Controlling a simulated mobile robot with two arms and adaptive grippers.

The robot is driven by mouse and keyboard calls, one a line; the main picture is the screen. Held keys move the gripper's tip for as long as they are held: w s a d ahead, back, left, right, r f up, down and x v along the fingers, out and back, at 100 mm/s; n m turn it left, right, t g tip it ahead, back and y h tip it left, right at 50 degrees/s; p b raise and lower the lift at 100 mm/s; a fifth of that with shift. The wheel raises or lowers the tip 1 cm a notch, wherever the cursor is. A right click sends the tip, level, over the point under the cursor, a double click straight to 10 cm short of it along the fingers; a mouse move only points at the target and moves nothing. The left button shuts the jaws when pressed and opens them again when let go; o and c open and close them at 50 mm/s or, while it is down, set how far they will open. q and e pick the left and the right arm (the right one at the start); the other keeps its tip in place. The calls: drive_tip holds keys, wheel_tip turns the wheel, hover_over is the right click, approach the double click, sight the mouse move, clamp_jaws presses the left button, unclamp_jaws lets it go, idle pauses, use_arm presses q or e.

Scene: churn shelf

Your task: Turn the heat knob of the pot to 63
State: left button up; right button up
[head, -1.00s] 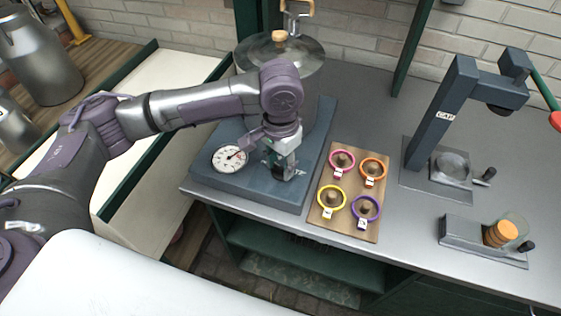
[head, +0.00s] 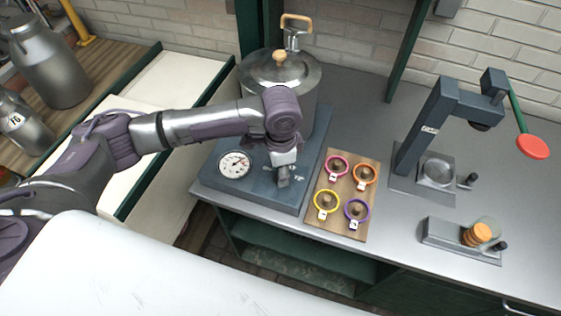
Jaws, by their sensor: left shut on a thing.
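The pot (head: 293,88) is a metal vessel with a glass-like lid and wooden knob, standing at the back of a blue-grey heating base (head: 222,187). A round white dial (head: 235,164) with a needle sits on the base's front left; its numbers are too small to read. My left gripper (head: 283,181) points down at the front right of the base, beside the dial. It is shut on the heat knob, which is mostly hidden by the fingers. My right gripper is not in view.
Right of the base, a wooden board (head: 327,222) holds several coloured rings on pegs. Further right stand a dark press (head: 425,125) with a red-ended lever (head: 532,146) and a small stand with orange discs (head: 476,235). Milk cans (head: 50,65) stand at the far left.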

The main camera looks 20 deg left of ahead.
use_arm(q)
drive_tip(key=shift+r+m+p, duration=0.1)
drive_tip(key=shift+m+p, duration=0.75)
drive_tip(key=shift+m, duration=0.35)
drive_tip(key=shift+w, duration=0.1)
drive_tip(key=o, duration=1.1)
drive_tip(key=shift+o, duration=0.2)
wheel_tip(320, 180, up, 12)
